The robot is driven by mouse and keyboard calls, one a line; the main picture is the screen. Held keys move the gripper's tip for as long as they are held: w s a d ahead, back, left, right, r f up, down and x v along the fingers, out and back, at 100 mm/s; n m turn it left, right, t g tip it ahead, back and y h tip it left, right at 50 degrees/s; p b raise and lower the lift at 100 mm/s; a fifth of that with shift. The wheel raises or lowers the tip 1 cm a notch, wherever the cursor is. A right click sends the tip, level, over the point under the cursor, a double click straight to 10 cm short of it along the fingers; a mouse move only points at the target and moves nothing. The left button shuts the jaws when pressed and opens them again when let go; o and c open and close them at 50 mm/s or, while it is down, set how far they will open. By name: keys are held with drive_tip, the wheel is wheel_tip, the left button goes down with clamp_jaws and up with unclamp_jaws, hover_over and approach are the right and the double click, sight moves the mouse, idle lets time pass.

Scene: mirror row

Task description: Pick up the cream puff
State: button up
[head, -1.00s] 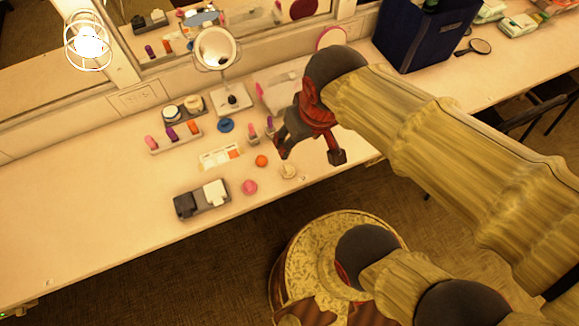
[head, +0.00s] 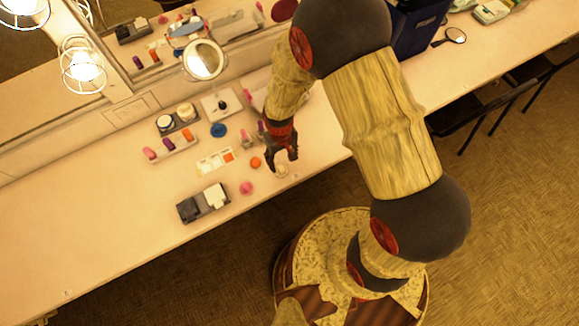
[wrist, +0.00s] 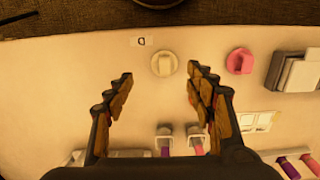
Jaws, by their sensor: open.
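The cream puff (wrist: 164,63) is a small round pad with a raised strap across it, lying on the counter. In the head view it shows as a pale spot (head: 282,172) right by my gripper's tips, partly covered. My gripper (wrist: 160,73) points down over the counter, open and empty. In the wrist view the puff appears in the gap between the fingertips, nearer the top of the frame, with space on both sides. I cannot tell the exact height left above it.
A pink puff (wrist: 239,61) and an orange one (head: 255,162) lie close by. A black-and-white block (head: 203,203) is left of them. A lipstick holder (head: 170,147), a blue disc (head: 218,130) and a round mirror (head: 204,60) stand behind. The left counter is clear.

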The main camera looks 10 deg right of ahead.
sight(280, 165)
drive_tip(key=shift+w+a, duration=0.1)
drive_tip(key=shift+w, duration=0.2)
drive_tip(key=shift+w+a+f, duration=0.1)
drive_tip(key=shift+f, duration=0.25)
drive_tip(key=shift+w+a+f+b, duration=0.1)
drive_tip(key=shift+f+b, duration=0.05)
drive_tip(key=shift+f, duration=1)
drive_tip(key=shift+a+f+b, duration=0.15)
drive_tip(key=shift+f+b, duration=0.05)
drive_tip(key=shift+f, duration=1)
drive_tip(key=shift+w+a+f+b, duration=0.1)
drive_tip(key=shift+f+b, duration=0.05)
drive_tip(key=shift+f, duration=1)
drive_tip(key=shift+c, duration=1)
drive_tip(key=c, duration=0.6)
drive_tip(key=shift+r, duration=0.1)
